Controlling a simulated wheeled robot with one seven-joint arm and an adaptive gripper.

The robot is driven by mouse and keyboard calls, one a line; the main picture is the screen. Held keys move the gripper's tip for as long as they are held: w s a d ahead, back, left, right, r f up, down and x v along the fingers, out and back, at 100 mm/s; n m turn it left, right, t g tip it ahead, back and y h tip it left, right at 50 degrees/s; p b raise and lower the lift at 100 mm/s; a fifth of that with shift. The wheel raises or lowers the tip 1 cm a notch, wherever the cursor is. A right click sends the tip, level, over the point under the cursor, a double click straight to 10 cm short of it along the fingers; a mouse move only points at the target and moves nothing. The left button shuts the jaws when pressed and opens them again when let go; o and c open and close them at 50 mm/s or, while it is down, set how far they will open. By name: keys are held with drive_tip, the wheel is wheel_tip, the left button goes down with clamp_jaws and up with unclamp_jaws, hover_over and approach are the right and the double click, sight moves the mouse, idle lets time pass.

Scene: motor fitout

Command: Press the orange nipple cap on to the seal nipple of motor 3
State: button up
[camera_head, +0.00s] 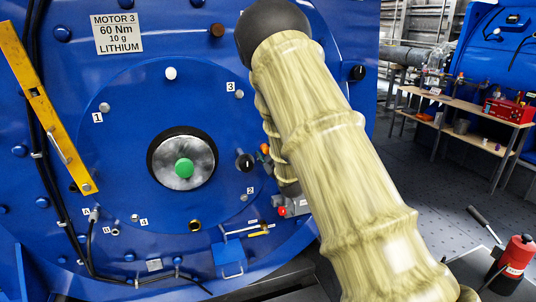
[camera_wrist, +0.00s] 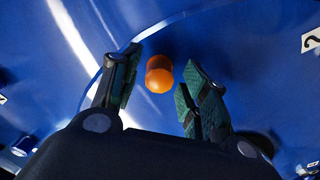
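The orange nipple cap (camera_wrist: 159,73) shows in the wrist view, a short rounded cylinder against the blue motor face. My gripper (camera_wrist: 161,60) has its two dark green-padded fingers apart, one on each side of the cap, with blue showing between each finger and the cap. The cap hides whatever is behind it, so I cannot tell whether it sits on the seal nipple. In the head view, my sleeved arm hides the gripper and part of motor 3 (camera_head: 120,130). A small orange piece (camera_head: 264,148) shows beside the sleeve; I cannot tell whether it is the cap.
The motor face carries a round hub with a green centre (camera_head: 184,168), a yellow bar (camera_head: 45,110), a black knob (camera_head: 245,162) and a small blue box (camera_head: 229,261). A workbench (camera_head: 470,124) stands at the back right; a red bottle (camera_head: 517,256) is at the lower right.

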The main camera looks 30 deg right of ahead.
drive_tip(key=shift+s, duration=0.1)
drive_tip(key=v, duration=1.1)
drive_tip(key=shift+s, duration=0.35)
drive_tip(key=shift+a+f, duration=0.1)
drive_tip(key=shift+f, duration=0.05)
drive_tip(key=s+a+f+m+g+y+p, duration=0.1)
drive_tip(key=s+a+f+g, duration=0.3)
drive_tip(key=f, duration=0.5)
drive_tip(key=s+a+f+m+g+y+p, duration=0.1)
drive_tip(key=s+a+f+g+p, duration=0.1)
drive_tip(key=s+a+f, duration=0.6)
drive_tip(key=s+a+f+m+g+p, duration=0.1)
drive_tip(key=s+f+m+g, duration=0.2)
drive_tip(key=f, duration=0.8)
drive_tip(key=s+a+f+g+p, duration=0.1)
drive_tip(key=s+a+f+g, duration=0.1)
drive_tip(key=s, duration=0.7)
drive_tip(key=s+a+f+g+y+p, duration=0.1)
drive_tip(key=s+a+f+g, duration=0.2)
drive_tip(key=s+a, duration=0.4)
drive_tip(key=s+a+f+m+g+y+p, duration=0.1)
drive_tip(key=s+a+f+g, duration=0.2)
drive_tip(key=s, duration=1)
wheel_tip(320, 180, down, 2)
drive_tip(key=shift+a+f+p, duration=0.1)
drive_tip(key=shift+a+p, duration=0.2)
drive_tip(key=shift+a, duration=0.45)
